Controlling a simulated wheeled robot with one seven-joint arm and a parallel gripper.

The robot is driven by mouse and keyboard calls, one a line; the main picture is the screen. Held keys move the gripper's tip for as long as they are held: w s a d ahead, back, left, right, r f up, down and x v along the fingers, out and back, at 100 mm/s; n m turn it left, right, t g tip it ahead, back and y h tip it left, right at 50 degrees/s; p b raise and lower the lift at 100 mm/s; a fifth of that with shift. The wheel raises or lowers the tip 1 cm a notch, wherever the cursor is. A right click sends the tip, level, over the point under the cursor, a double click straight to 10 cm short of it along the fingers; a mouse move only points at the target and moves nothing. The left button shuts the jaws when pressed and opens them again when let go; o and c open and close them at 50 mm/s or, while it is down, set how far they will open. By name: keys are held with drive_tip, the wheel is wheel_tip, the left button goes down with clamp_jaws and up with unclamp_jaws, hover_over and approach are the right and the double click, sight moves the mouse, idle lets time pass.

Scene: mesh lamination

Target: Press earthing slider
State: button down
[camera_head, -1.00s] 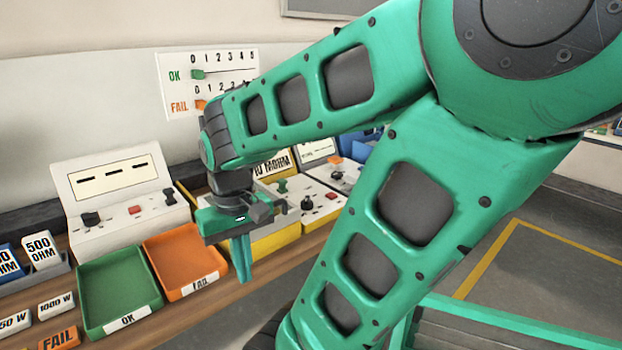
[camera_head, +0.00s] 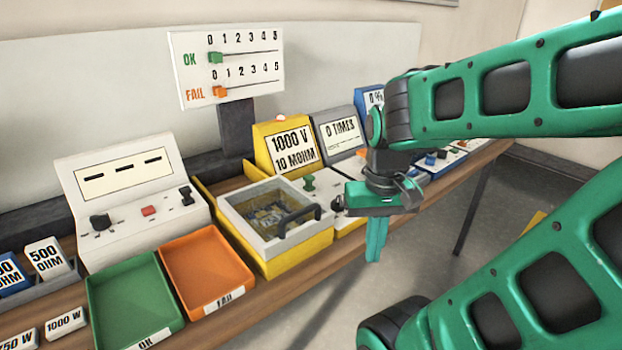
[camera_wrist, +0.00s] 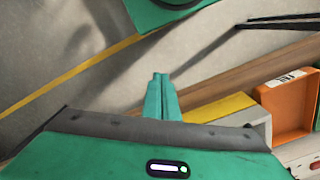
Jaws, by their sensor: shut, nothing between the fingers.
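No control carries a readable earthing label, so I cannot tell for sure which one is the earthing slider. A green lever knob (camera_head: 309,183) stands on the white-topped panel of a yellow tester, just left of my gripper. A black knob (camera_head: 337,204) is partly hidden beside my wrist. Another black lever (camera_head: 186,195) stands on the white meter box at left. My gripper (camera_head: 375,255) is shut and empty, pointing down in front of the bench's front edge, apart from all controls. In the wrist view its closed fingers (camera_wrist: 160,78) show over the floor.
A yellow box (camera_head: 300,258) with a clear lid and black handle stands left of my gripper. Green (camera_head: 100,285) and orange (camera_head: 205,270) trays lie further left. A 1000 V display (camera_head: 290,147) and a grey display (camera_head: 340,135) stand behind. Floor in front is clear.

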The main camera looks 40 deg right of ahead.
drive_tip(key=shift+d, duration=0.1)
drive_tip(key=n+t+h, duration=0.5)
drive_tip(key=h, duration=0.1)
approach(309, 183)
drive_tip(key=a+r, duration=0.2)
drive_tip(key=a, duration=0.1)
drive_tip(key=shift+w+r, duration=0.25)
drive_tip(key=shift+r, duration=0.05)
drive_tip(key=x, duration=1)
drive_tip(key=shift+n, duration=0.3)
